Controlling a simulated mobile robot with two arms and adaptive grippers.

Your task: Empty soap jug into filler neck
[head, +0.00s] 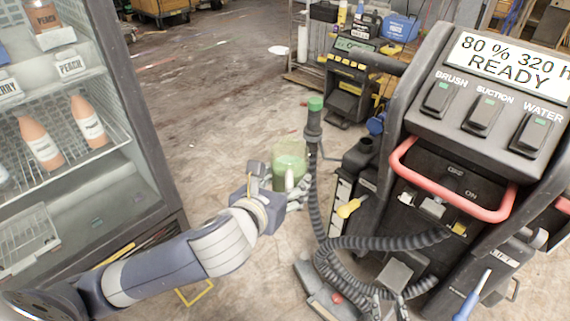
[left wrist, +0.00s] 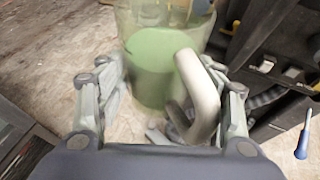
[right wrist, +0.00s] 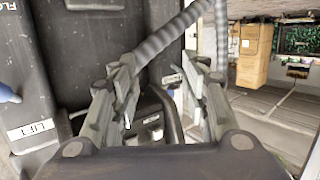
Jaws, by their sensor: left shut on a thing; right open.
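The soap jug (head: 290,160) is clear, holds green liquid and looks roughly upright above the floor in the head view. My left gripper (head: 279,188) is shut on its pale handle (left wrist: 203,95); the jug fills the upper middle of the left wrist view (left wrist: 155,75).
The scrubber machine (head: 480,110) with a red handle (head: 405,160) fills the right. A ribbed hose (head: 318,190) with a green-topped end (head: 315,104) rises between jug and neck. A glass-front cabinet (head: 150,120) stands left. Open floor lies behind the jug.

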